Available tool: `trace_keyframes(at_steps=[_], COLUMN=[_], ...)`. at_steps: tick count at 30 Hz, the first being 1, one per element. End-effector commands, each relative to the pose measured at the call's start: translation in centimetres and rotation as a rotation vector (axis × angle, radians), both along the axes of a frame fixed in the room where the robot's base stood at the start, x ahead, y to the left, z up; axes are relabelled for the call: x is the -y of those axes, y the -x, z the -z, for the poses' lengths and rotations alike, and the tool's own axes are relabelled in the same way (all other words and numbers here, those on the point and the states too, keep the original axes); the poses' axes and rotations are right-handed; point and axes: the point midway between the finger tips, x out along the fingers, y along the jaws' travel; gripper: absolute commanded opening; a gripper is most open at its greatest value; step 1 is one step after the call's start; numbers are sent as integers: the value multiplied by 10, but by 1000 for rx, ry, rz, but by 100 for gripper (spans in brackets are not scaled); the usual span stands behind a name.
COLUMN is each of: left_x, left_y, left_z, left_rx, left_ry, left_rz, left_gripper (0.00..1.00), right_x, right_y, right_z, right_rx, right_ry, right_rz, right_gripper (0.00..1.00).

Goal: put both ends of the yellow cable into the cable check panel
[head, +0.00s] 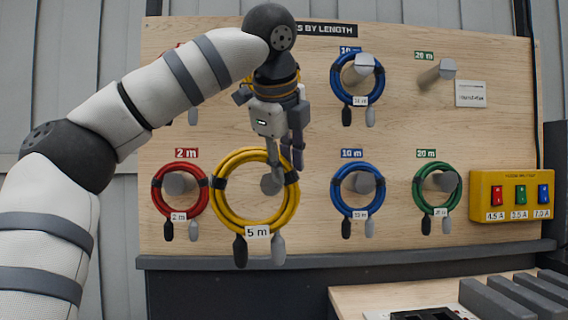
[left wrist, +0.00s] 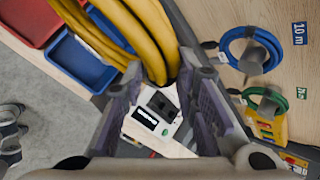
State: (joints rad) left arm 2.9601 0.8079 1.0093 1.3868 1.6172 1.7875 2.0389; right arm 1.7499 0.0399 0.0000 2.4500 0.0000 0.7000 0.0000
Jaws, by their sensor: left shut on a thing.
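The yellow cable (head: 222,212) is a coil tagged "5 m", with a dark and a grey plug hanging at its bottom. My left gripper (head: 286,176) reaches down from above and is shut on the coil's upper right part. The coil hangs in front of a peg on the board; whether it still touches the peg cannot be told. In the left wrist view the yellow loops (left wrist: 155,40) run between the fingers of my left gripper (left wrist: 165,85). Beyond them is a white box with a dark socket area (left wrist: 168,128), possibly the cable check panel. My right gripper is not in view.
A red coil (head: 157,190), blue coils (head: 336,207) and a green coil (head: 418,203) hang on the wooden board. A yellow switch box (head: 510,208) is at the right. Grey slotted blocks (head: 500,300) stand on the lower bench. Red and blue bins (left wrist: 75,62) show in the left wrist view.

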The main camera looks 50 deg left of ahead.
Motion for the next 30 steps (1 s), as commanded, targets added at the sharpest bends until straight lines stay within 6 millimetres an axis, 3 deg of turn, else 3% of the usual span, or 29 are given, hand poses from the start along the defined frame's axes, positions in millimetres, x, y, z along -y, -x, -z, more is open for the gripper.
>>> trace_keyframes(at_steps=[21, 30], left_x=[32, 35], left_y=[27, 30], left_z=[-2, -2], left_rx=[4, 5], left_ry=[-2, -2], left_rz=[1, -1], left_gripper=[0, 0], right_x=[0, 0], right_y=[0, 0], right_z=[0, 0], right_rx=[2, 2], right_ry=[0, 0], right_rz=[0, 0], right_gripper=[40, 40])
